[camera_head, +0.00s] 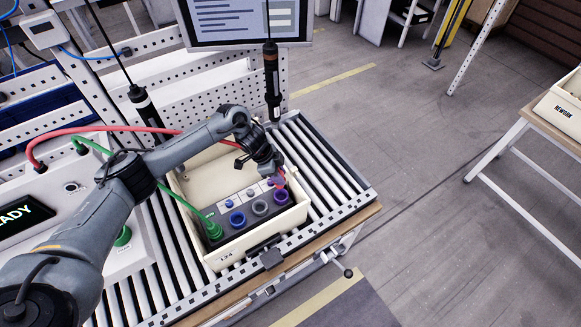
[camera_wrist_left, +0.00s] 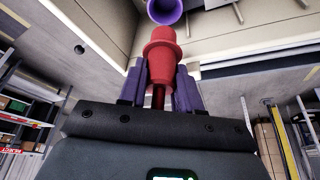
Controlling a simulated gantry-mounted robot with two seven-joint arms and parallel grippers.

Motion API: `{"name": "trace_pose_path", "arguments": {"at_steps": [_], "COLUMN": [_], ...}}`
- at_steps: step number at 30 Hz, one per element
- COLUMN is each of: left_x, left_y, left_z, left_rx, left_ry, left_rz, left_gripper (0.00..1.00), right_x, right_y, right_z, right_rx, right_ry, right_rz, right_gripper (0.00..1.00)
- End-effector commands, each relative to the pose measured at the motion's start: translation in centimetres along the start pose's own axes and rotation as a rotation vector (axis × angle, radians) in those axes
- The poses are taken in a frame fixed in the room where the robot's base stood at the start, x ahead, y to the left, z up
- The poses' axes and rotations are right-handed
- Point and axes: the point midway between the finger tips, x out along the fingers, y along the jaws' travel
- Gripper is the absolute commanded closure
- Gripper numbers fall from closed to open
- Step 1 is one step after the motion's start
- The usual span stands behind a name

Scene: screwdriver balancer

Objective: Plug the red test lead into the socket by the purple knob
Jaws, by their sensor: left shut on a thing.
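The red test lead (camera_head: 100,129) arcs from the tester box over my left arm. Its red plug (camera_wrist_left: 161,48) is held upright between the fingers of my left gripper (camera_wrist_left: 160,85), which is shut on it. In the head view the left gripper (camera_head: 276,177) hangs over the right end of a dark panel (camera_head: 232,230). The purple socket (camera_head: 281,196) is just below and beside it; its ring (camera_wrist_left: 165,10) shows just beyond the plug tip, apart from it. The purple knob is mostly hidden by the gripper. My right gripper is out of view.
The panel lies in a cream bin (camera_head: 240,259) on a roller conveyor (camera_head: 320,160), with grey (camera_head: 260,207) and blue (camera_head: 237,218) sockets. A green plug (camera_head: 213,231) stands in the panel's left end. A screwdriver (camera_head: 272,85) hangs behind the bin.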

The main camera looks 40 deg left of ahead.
Motion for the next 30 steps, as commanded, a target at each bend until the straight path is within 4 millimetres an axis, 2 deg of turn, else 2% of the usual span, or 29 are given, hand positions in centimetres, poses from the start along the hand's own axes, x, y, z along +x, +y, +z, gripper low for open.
{"name": "trace_pose_path", "arguments": {"at_steps": [8,18,30], "left_x": [1.8,4.4,4.8], "left_y": [0.3,0.3,0.3], "left_z": [0.9,1.9,2.0], "left_rx": [0.002,0.002,0.002], "left_ry": [0.002,0.002,0.002], "left_rz": [0.0,-0.001,-0.001], "left_gripper": [0.99,0.99,0.99], "right_x": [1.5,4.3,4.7], "right_y": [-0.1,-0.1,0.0], "right_z": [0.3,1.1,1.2], "right_rx": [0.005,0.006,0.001], "right_ry": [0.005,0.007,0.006], "right_rz": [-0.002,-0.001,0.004], "right_gripper": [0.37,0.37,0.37]}}
